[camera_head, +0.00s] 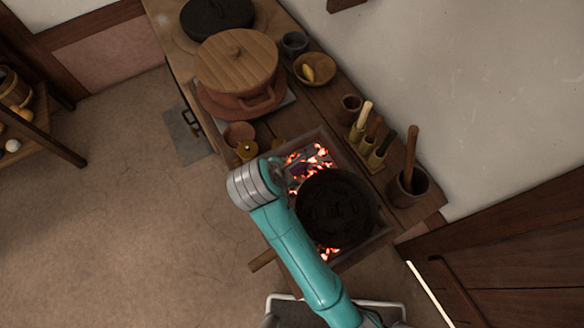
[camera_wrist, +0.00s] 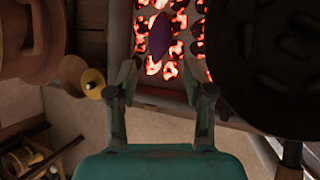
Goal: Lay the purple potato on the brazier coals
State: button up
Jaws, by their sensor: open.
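The purple potato (camera_wrist: 159,35) lies on the glowing coals (camera_wrist: 180,20) of the brazier in the wrist view. In the head view it shows as a small dark purple patch (camera_head: 300,168) beside my wrist. The coals (camera_head: 319,154) glow red at the back of the brazier and at its front edge. My gripper (camera_wrist: 166,86) is open and empty, its two fingers apart. In the wrist picture the potato appears beyond the fingertips, apart from them. In the head view my wrist hides most of the fingers.
A black round pan or lid (camera_head: 337,207) covers much of the brazier, close to my arm. A small brass-coloured pot (camera_wrist: 92,82) stands left of the gripper. A lidded clay pot (camera_head: 237,68), a bowl (camera_head: 314,69) and utensil holders (camera_head: 408,187) crowd the bench.

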jog(key=shift+v, duration=1)
